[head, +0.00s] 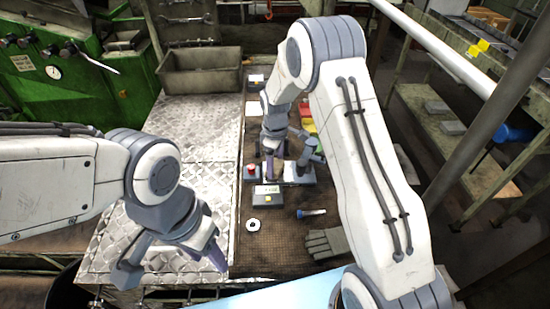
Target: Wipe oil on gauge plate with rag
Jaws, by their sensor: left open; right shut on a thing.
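My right gripper (292,164) is low over a grey measuring device (298,175) on the brown work mat. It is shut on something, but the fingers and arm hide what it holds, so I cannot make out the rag. The grey device seems to carry the gauge plate; any oil on it is too small or hidden to see. My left gripper (170,264) is open and empty above the front of the diamond-plate metal top (180,130), away from the device.
A bolt (311,212), a ring-shaped part (253,225) and a grey glove (327,243) lie in front of the device. A red button box (250,172) is to its left. A metal bin (200,72) stands at the back. The metal top is mostly clear.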

